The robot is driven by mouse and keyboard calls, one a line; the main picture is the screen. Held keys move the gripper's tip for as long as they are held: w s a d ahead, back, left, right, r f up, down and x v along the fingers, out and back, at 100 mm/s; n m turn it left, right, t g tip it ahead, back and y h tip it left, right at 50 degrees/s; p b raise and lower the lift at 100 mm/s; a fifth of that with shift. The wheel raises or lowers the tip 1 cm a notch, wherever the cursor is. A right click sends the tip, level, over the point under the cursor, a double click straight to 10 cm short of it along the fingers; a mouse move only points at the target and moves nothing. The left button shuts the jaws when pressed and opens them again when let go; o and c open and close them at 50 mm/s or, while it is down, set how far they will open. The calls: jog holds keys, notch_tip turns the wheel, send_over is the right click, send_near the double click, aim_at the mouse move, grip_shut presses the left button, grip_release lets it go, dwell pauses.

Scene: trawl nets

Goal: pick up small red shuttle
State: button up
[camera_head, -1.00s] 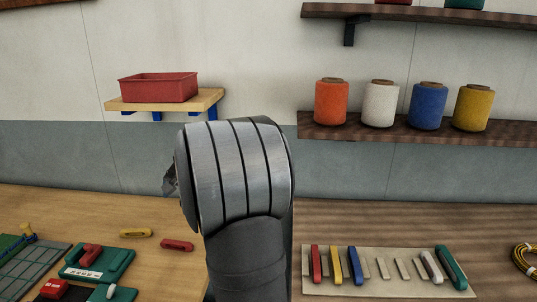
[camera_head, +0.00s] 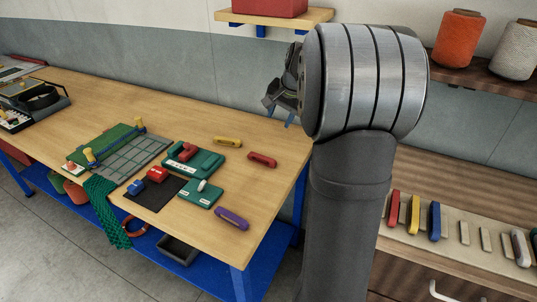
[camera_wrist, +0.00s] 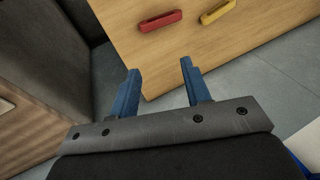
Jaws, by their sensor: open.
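The small red shuttle (camera_head: 262,159) lies flat on the light wooden table (camera_head: 190,108), near its right edge. In the wrist view the red shuttle (camera_wrist: 160,20) is at the top, ahead of the fingers and apart from them. My gripper (camera_wrist: 160,72) is open and empty, its two blue fingers pointing toward the table's edge. In the head view my gripper (camera_head: 279,113) is partly hidden behind my arm and is above and beyond the shuttle in the picture.
A yellow shuttle (camera_head: 227,142) lies beside the red one, and a purple shuttle (camera_head: 231,219) is nearer the front. Green holders (camera_head: 203,193) stand left of them. A dark wooden bench (camera_head: 422,165) with a shuttle rack is at right, across a gap.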

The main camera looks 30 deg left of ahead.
jog(key=n+g+h, duration=0.2)
jog(key=n+h, duration=0.2)
jog(key=n, duration=1.3)
send_over(262, 157)
notch_tip(262, 157, down, 5)
jog(key=f, duration=1.2)
jog(key=shift+w+d, duration=0.15)
jog(key=shift+w, duration=0.25)
jog(key=f, duration=0.5)
jog(key=shift+s+a+f, duration=0.15)
jog(key=shift+s+a, duration=0.1)
jog(key=shift+s, duration=0.05)
grip_shut()
